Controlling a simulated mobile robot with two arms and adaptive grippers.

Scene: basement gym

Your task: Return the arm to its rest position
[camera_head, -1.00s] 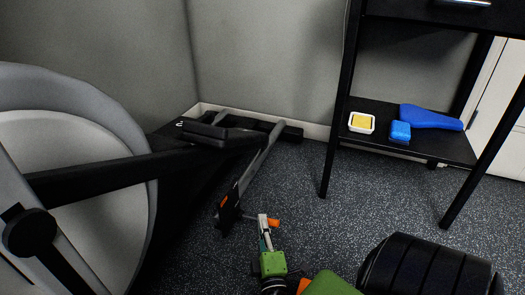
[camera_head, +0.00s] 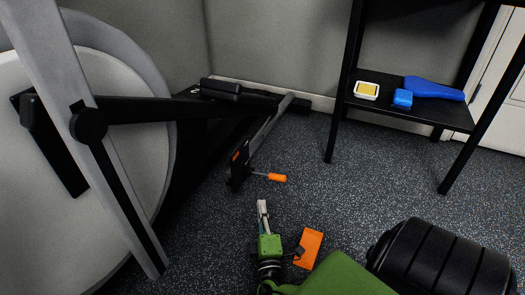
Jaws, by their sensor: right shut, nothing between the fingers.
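My right gripper (camera_head: 262,206) is low in the middle of the picture, at the end of my green arm. It is shut, with its narrow fingers pressed together and nothing between them, above the speckled floor. A screwdriver with an orange handle (camera_head: 277,178) lies on the floor just beyond the fingertips, apart from them. My left gripper is not in view.
An exercise machine with a large grey wheel (camera_head: 70,205) fills the left side. An orange block (camera_head: 309,246) lies on the floor beside my arm. A black shelf table (camera_head: 445,115) at right holds a blue bottle-like thing (camera_head: 432,88), a blue block (camera_head: 403,98) and a white-and-yellow dish (camera_head: 366,90).

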